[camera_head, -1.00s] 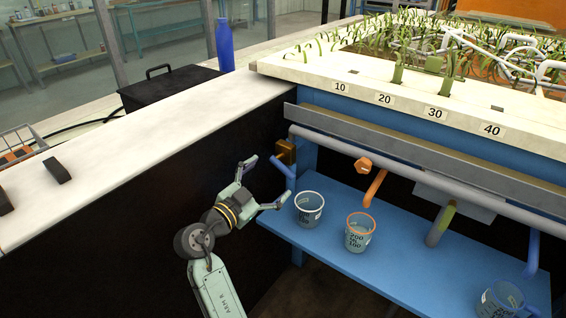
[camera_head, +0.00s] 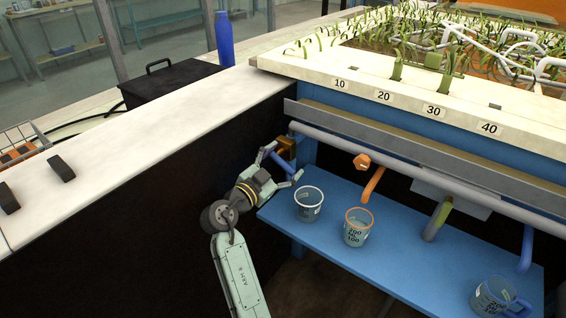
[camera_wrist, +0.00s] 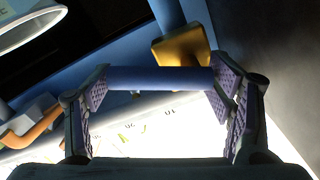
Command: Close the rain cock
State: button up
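A brass-coloured valve block (camera_head: 286,147) sits at the left end of the grey pipe under the flume's edge; it looks like the rain cock. In the wrist view the brass block (camera_wrist: 182,47) shows just beyond my fingers. A blue bar (camera_wrist: 160,78), seemingly the cock's lever, runs crosswise from near one finger pad to near the other. My gripper (camera_head: 284,163) is at the lever, with its fingers spread wide. It also shows in the wrist view (camera_wrist: 160,92). I cannot tell whether either pad touches the bar. In the head view my fingers partly hide the lever.
A clear cup (camera_head: 308,205) and an orange-rimmed cup (camera_head: 357,228) stand on the blue shelf (camera_head: 400,240), right of my gripper. A blue-handled cup (camera_head: 497,296) is farther right. The grey pipe (camera_head: 400,161) and orange spout (camera_head: 373,184) are above. A dark wall lies left.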

jog(key=c, duration=1.3)
